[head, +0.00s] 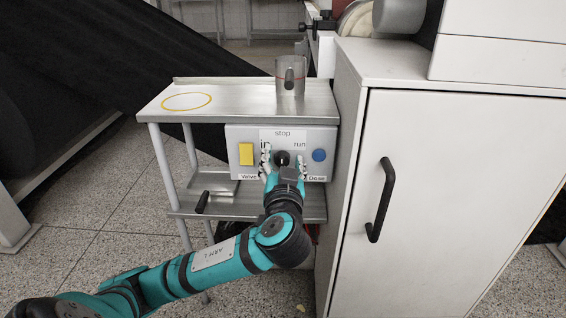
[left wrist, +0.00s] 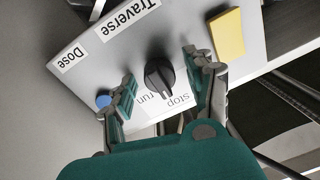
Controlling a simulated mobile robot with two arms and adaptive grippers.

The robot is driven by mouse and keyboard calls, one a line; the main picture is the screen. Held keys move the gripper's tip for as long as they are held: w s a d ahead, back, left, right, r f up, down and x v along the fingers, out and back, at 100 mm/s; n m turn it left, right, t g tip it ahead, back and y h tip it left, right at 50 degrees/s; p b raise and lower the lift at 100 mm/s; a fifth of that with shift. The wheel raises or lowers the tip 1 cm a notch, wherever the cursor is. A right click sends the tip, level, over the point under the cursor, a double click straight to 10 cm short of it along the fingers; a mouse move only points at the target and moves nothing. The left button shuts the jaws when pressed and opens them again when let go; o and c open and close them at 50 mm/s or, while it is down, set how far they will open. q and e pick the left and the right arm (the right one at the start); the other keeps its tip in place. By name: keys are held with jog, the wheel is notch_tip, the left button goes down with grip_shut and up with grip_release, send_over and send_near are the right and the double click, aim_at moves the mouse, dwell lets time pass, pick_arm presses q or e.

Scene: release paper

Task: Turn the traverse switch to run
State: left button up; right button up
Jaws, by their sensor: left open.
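The traverse switch is a black rotary knob (left wrist: 160,76) on a light grey panel (head: 234,134). In the left wrist view its ridge seems to slant toward the "stop" label (left wrist: 179,101), with the "run" label (left wrist: 147,98) beside it. In the head view the knob (head: 282,158) is partly hidden by my gripper. My left gripper (head: 284,163) is open, with one finger on each side of the knob. In the left wrist view gaps show between its fingers (left wrist: 160,72) and the knob. My right gripper is not in view.
A yellow button (head: 246,154) and a blue button (head: 319,155) flank the knob. A steel table (head: 235,96) carries a clear cylinder (head: 290,78) above the panel. A white cabinet (head: 440,190) with a black handle (head: 381,200) stands close on the right.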

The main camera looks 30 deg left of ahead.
pick_arm(q)
grip_shut()
dwell(0.3)
